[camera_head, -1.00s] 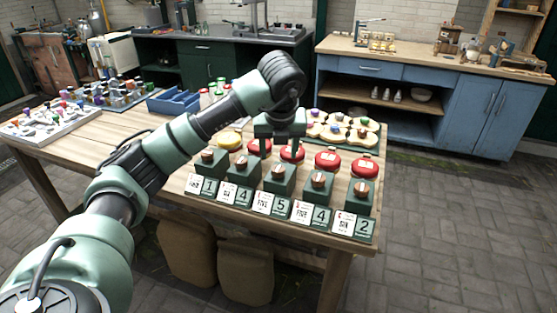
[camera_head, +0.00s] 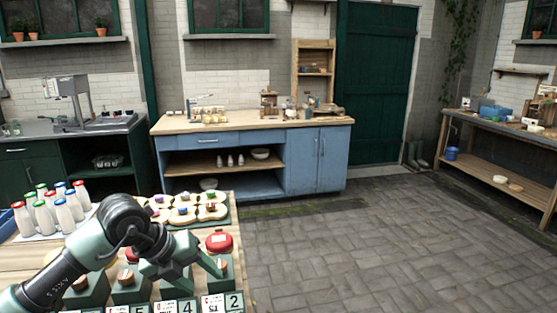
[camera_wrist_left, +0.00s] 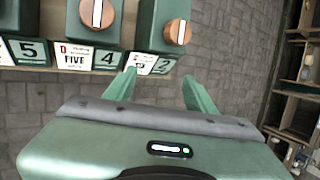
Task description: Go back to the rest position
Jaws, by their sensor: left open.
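My left gripper (camera_head: 205,280) is open and empty over the front right part of the wooden table (camera_head: 22,262). It also shows in the left wrist view (camera_wrist_left: 158,77), its two green fingers apart with nothing between them. Green blocks with copper knobs (camera_wrist_left: 177,33) stand close by, with number cards (camera_wrist_left: 75,56) reading 5, 4 and 2 along their fronts. My left arm hides part of the blocks in the head view. My right gripper is in neither view.
A red-lidded item (camera_head: 219,242) and a tray of cream rounds (camera_head: 184,209) lie behind the blocks. Milk bottles (camera_head: 62,215) stand at left. A blue cabinet (camera_head: 318,160) is behind. The paved floor (camera_head: 370,245) on the right is clear.

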